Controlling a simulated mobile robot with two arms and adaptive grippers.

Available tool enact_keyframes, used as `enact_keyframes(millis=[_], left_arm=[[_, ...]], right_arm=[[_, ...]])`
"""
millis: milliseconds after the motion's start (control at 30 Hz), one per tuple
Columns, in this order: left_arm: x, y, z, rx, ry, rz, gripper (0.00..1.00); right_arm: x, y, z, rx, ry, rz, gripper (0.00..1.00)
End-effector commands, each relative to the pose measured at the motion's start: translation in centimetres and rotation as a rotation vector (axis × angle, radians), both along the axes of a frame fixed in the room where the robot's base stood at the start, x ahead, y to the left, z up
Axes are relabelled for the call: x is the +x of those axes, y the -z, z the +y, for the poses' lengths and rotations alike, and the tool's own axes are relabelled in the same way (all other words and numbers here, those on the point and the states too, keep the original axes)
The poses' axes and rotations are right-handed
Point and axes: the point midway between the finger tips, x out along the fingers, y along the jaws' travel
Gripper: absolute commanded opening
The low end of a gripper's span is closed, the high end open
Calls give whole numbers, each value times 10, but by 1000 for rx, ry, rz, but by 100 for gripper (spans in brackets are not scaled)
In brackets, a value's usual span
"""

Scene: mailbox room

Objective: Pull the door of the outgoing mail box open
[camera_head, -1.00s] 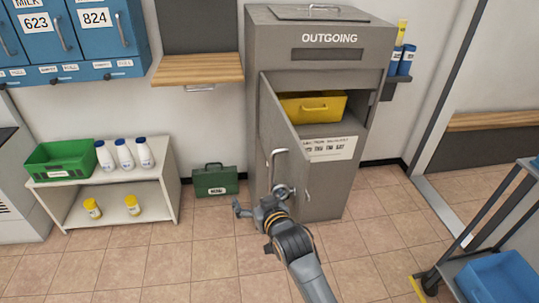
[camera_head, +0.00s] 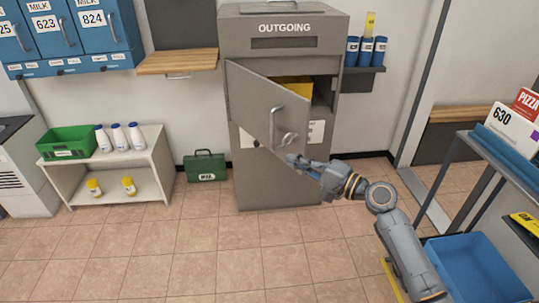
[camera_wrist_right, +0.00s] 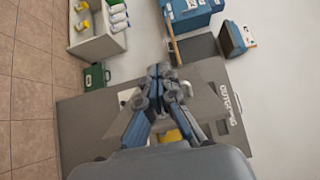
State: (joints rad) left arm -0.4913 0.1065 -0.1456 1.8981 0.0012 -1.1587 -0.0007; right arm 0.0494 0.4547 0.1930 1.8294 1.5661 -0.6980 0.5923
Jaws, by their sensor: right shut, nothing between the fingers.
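The outgoing mail box (camera_head: 285,190) is a tall grey cabinet, also in the wrist view (camera_wrist_right: 75,130). Its grey door (camera_head: 250,100) is hinged at the left and stands partly open, its free edge swung out. The door has a bar handle (camera_head: 273,124) and a round latch (camera_head: 289,140). A yellow bin (camera_head: 294,92) shows inside, partly hidden by the door. My right gripper (camera_head: 292,159) is shut and empty near the door's lower free corner; contact is unclear. It also shows in the wrist view (camera_wrist_right: 158,72). My left gripper is not in view.
A green toolbox (camera_head: 205,167) stands on the floor left of the box. A white shelf (camera_head: 158,150) with bottles and a green crate (camera_head: 68,141) is further left. A cart with a blue bin (camera_head: 480,268) is at the right. The floor in front is clear.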

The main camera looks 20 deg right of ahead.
Motion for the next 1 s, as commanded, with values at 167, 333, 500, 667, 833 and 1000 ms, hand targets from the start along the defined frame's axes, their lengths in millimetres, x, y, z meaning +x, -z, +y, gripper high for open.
enact_keyframes(millis=[167, 333, 500, 667, 833, 1000], left_arm=[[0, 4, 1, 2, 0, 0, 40], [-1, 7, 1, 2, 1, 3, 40], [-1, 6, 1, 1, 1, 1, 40], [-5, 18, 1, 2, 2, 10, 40], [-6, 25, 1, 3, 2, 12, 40], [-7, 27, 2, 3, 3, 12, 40]], right_arm=[[22, -2, 14, 3, -1, -3, 0], [54, -2, 34, 2, -1, -3, 0], [84, -2, 52, 1, 0, -3, 0], [88, -2, 76, -1, -1, -2, 0], [90, -1, 88, -2, 0, 0, 0], [91, -1, 90, -3, 1, -1, 0]])
